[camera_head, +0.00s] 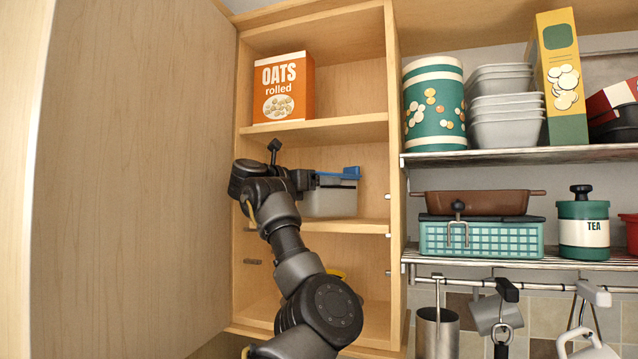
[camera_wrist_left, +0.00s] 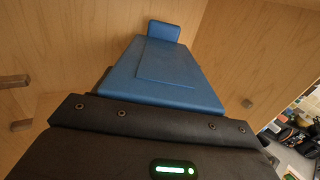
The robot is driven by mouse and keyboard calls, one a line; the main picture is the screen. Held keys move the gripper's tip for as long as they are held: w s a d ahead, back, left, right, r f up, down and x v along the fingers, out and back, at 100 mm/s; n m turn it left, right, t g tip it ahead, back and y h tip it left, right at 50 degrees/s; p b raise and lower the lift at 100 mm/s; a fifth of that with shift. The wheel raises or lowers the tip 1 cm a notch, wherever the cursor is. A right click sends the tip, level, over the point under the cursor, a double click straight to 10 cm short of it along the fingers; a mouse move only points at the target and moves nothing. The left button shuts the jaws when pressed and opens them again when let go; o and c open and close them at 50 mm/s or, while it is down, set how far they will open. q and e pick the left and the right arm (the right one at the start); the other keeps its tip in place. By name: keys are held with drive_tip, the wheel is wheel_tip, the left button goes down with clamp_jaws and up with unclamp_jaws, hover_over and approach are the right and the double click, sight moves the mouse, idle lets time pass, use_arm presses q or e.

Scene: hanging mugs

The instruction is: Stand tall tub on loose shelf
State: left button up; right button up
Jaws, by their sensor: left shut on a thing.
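The tub (camera_head: 332,202) has a pale grey see-through body and a blue lid. It is upright in the open cabinet, at the middle shelf. My left gripper (camera_head: 306,180) reaches in from the front and is shut on the tub near its upper left side. In the left wrist view the blue lid (camera_wrist_left: 165,75) fills the middle; the fingertips are hidden there. The cabinet's middle shelf (camera_head: 362,226) lies right under the tub; I cannot tell whether the tub's base touches it. My right gripper is not in view.
An orange oats box (camera_head: 284,88) stands on the shelf above (camera_head: 350,129), leaving limited headroom. The open cabinet door (camera_head: 130,180) is at left. Metal racks with containers (camera_head: 435,102) and hanging mugs (camera_head: 492,313) are at right.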

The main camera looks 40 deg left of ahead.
use_arm(q)
drive_tip(key=shift+f+b, duration=0.3)
drive_tip(key=shift+f, duration=0.05)
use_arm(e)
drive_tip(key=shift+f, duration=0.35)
use_arm(q)
drive_tip(key=o, duration=1.2)
drive_tip(key=shift+o, duration=0.3)
